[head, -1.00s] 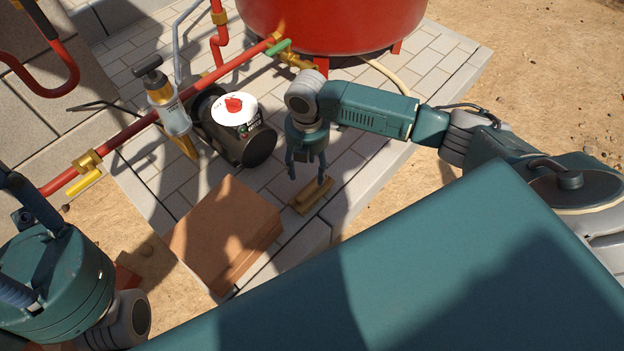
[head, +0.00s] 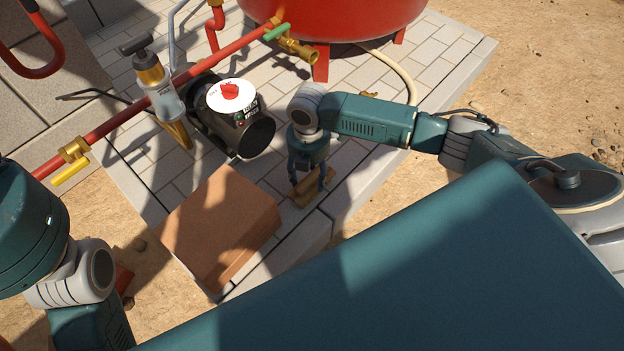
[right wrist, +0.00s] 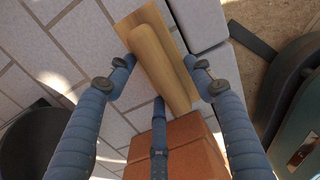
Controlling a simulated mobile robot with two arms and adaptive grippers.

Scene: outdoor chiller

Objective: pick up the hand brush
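The hand brush (head: 312,194) is a light wooden block with a raised rounded handle. It lies on the grey paving near the slab's edge, beyond the brown box. My right gripper (head: 308,184) points down just over it in the head view. The fingers are spread, with a gap on each side of the handle. My left arm shows at the left of the head view, but its gripper is out of sight.
A brown box (head: 222,225) stands close beside the brush, and also shows in the right wrist view (right wrist: 185,150). A black pump (head: 235,130), red pipe (head: 120,122) and red tank (head: 340,18) stand behind. Paving right of the brush is clear.

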